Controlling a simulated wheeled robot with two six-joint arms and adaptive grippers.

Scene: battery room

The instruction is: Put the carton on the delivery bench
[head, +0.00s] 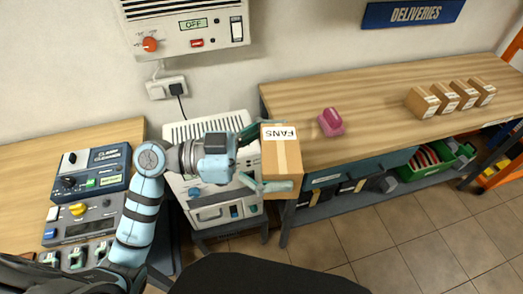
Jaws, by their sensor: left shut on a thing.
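The carton (284,172) is a brown box with a paler tape strip and a white label reading FANS. My left gripper (270,158) is shut on it, with one finger at its far side and one at its near side. The carton overlaps the left end of the delivery bench (375,95) in the head view. I cannot tell whether it touches the bench. The bench has a wooden top and stands below a blue DELIVERIES sign (412,12). My right gripper is not in view.
A pink object (331,122) lies on the bench right of the carton. Several small brown boxes (421,102) stand in a row farther right, with clear top between. A pale machine (211,185) stands left of the bench. Another bench (30,150) holds blue and grey devices.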

